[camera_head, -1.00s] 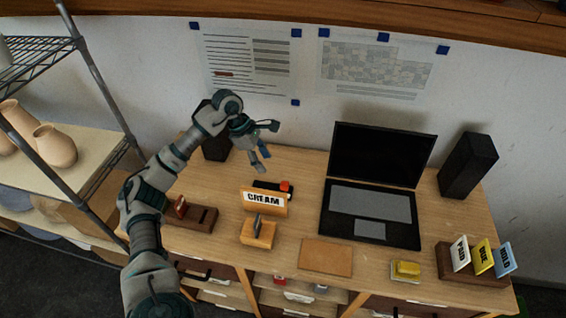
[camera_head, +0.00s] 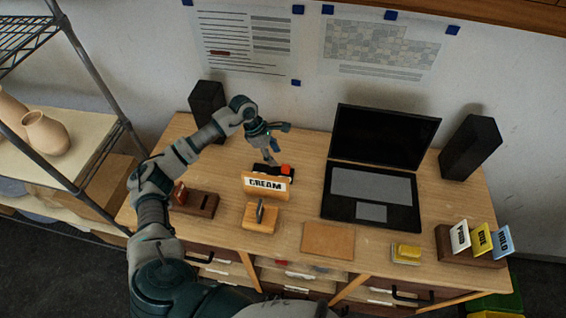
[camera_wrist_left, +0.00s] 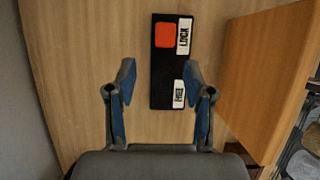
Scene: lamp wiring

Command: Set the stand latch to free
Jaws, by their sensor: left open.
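The stand latch is a black plate (camera_wrist_left: 160,75) lying flat on the desk, with a red slider (camera_wrist_left: 165,35) at its far end. The slider sits beside the white LOCK label (camera_wrist_left: 184,35); the FREE label (camera_wrist_left: 179,94) is at the near end. In the head view the red slider (camera_head: 287,170) is at the plate's right end, behind the CREAM sign stand (camera_head: 265,185). My left gripper (camera_wrist_left: 158,75) is open and empty, its fingers either side of the plate's near part in the wrist view. In the head view the left gripper (camera_head: 275,148) is above the latch. My right gripper is out of view.
The wooden stand (camera_wrist_left: 268,70) rises close to the right of the latch in the wrist view. A laptop (camera_head: 370,190) stands to the right, a black speaker (camera_head: 207,105) behind left. A wooden block (camera_head: 261,217) and a slotted brown holder (camera_head: 196,201) are in front.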

